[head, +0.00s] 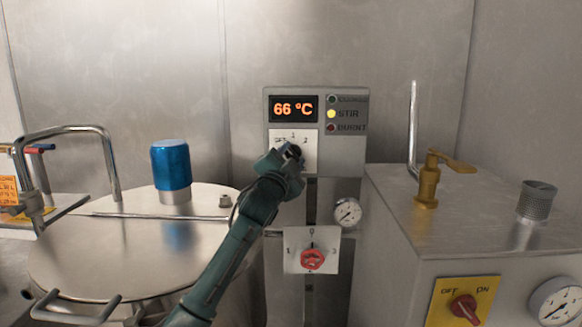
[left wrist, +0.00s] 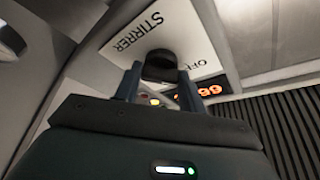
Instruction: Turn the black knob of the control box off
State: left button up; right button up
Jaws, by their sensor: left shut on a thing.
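The grey control box (head: 345,155) is fixed to the back wall and its display reads 66 °C. A yellow lamp beside STIR is lit; the lamps above and below it look dark. The black knob (left wrist: 160,66) sits on a white plate (left wrist: 152,28) marked STIRRER and OFF. My left gripper (left wrist: 158,88) is shut on the black knob, one finger on each side. In the head view my left gripper (head: 290,160) covers most of the knob and part of its dial. The knob's pointer position cannot be made out. My right gripper is out of view.
A red knob (head: 313,259) on a white plate and a gauge (head: 347,212) are below the box. A metal vessel with a blue cap (head: 171,165) stands left. A metal cabinet (head: 440,225) with a brass valve (head: 428,183) stands right.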

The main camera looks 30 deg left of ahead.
pick_arm(q)
jog(key=shift+f+n+b, duration=0.15)
jog(key=shift+n+b, duration=0.15)
jog(key=shift+n, duration=0.3)
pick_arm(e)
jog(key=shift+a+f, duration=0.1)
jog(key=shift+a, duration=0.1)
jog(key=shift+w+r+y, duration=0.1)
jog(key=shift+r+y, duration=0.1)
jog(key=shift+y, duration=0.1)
pick_arm(q)
jog(key=o, duration=1)
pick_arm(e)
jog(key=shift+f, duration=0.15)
pick_arm(q)
jog(key=shift+s, duration=0.1)
jog(key=shift+b+v, duration=1.2)
jog(key=shift+v, duration=5.25)
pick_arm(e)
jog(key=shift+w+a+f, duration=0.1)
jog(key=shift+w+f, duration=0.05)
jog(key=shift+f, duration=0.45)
pick_arm(q)
jog(key=shift+d+f, duration=0.2)
